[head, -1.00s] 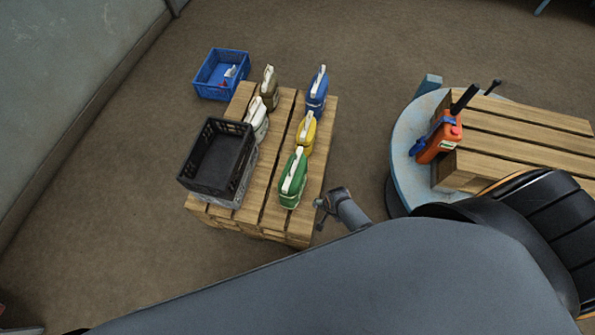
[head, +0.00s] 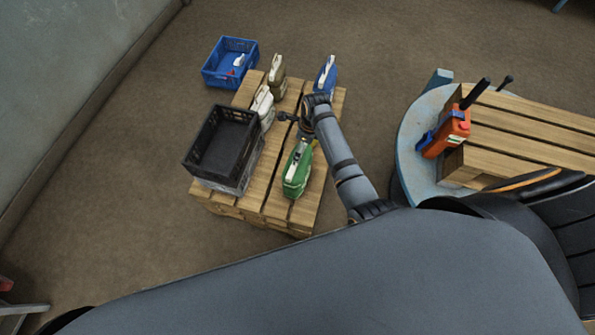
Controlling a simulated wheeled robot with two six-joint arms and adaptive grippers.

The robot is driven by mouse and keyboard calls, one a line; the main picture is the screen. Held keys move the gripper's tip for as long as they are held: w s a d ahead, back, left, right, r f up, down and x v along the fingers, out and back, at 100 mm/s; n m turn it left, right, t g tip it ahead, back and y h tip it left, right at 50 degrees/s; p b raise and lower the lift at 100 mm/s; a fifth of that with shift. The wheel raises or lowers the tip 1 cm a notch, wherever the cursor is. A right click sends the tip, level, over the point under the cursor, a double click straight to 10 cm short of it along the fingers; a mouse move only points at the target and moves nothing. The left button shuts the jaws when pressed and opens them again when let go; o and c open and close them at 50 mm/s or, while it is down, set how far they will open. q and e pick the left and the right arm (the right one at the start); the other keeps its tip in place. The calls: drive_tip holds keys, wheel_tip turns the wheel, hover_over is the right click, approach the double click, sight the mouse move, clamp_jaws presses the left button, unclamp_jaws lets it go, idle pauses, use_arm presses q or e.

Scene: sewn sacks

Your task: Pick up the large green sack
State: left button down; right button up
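The green sack (head: 297,175) stands upright on the near right part of the wooden pallet (head: 252,188) in the head view. It has a white strip along its top and a small pale label. My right arm reaches in from the lower right. Its gripper (head: 288,122) is over the pallet just beyond the green sack, pointing left in the picture. It looks apart from the sack and holds nothing that I can see. The fingers are too small to tell open from shut. My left gripper is not in view.
A black crate (head: 190,150) sits on the pallet's left. A blue crate (head: 210,75) is on the floor behind.

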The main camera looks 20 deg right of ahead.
sight(298, 167)
drive_tip(key=f, duration=0.1)
drive_tip(key=a+f, duration=0.1)
drive_tip(key=f, duration=0.2)
drive_tip(key=shift+w+a+f+b, duration=0.2)
drive_tip(key=shift+w+a+b, duration=0.05)
drive_tip(key=shift+w+b, duration=0.15)
drive_tip(key=shift+f, duration=0.4)
drive_tip(key=shift+c, duration=0.3)
